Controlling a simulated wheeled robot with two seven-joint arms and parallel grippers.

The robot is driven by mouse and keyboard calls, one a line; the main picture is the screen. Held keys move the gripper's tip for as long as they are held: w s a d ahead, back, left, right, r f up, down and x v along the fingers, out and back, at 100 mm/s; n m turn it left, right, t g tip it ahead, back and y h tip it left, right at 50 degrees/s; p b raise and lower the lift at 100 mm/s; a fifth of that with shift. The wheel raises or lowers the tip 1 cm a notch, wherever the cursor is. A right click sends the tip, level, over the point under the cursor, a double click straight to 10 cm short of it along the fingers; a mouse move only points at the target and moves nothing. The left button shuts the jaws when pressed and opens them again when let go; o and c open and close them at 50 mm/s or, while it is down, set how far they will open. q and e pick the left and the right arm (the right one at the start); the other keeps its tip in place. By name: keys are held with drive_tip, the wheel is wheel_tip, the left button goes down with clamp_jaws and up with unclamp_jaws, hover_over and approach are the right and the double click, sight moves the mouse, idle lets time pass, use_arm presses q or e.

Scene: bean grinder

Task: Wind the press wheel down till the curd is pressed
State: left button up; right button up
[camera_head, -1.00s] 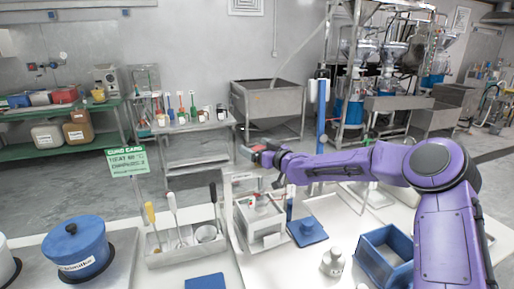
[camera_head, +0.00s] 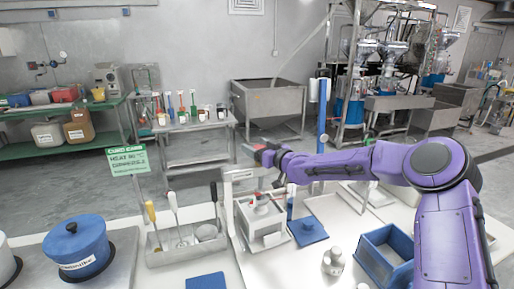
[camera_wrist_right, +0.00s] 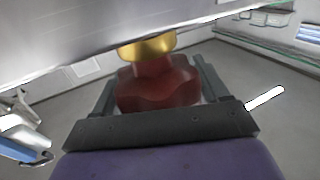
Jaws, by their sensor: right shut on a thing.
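The press (camera_head: 240,174) is a pale metal frame at the middle of the bench, with a crossbeam above a white box-shaped mould (camera_head: 262,222). Its wheel is a dark red lobed knob (camera_wrist_right: 158,85) below a gold collar (camera_wrist_right: 147,46) in the right wrist view. My right gripper (camera_head: 262,153) reaches in from the right above the mould. Its two dark fingers lie on either side of the red wheel and are shut on it. A small reddish piece (camera_head: 262,197) shows over the mould. I cannot make out the curd. My left gripper is not in view.
A utensil tray (camera_head: 176,252) and a blue lidded pot (camera_head: 77,245) stand left of the press. A blue pad (camera_head: 308,231), a grey-white bottle (camera_head: 332,262) and a blue crate (camera_head: 382,258) are right of it. A green curd card (camera_head: 127,160) stands behind the pot.

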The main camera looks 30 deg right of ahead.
idle(0.4)
drive_tip(key=o, duration=0.9)
drive_tip(key=shift+o, duration=0.2)
drive_tip(key=shift+s+d, duration=0.1)
drive_tip(key=shift+s, duration=0.2)
drive_tip(key=s+d+p, duration=0.1)
drive_tip(key=s, duration=0.9)
drive_tip(key=shift+d, duration=0.2)
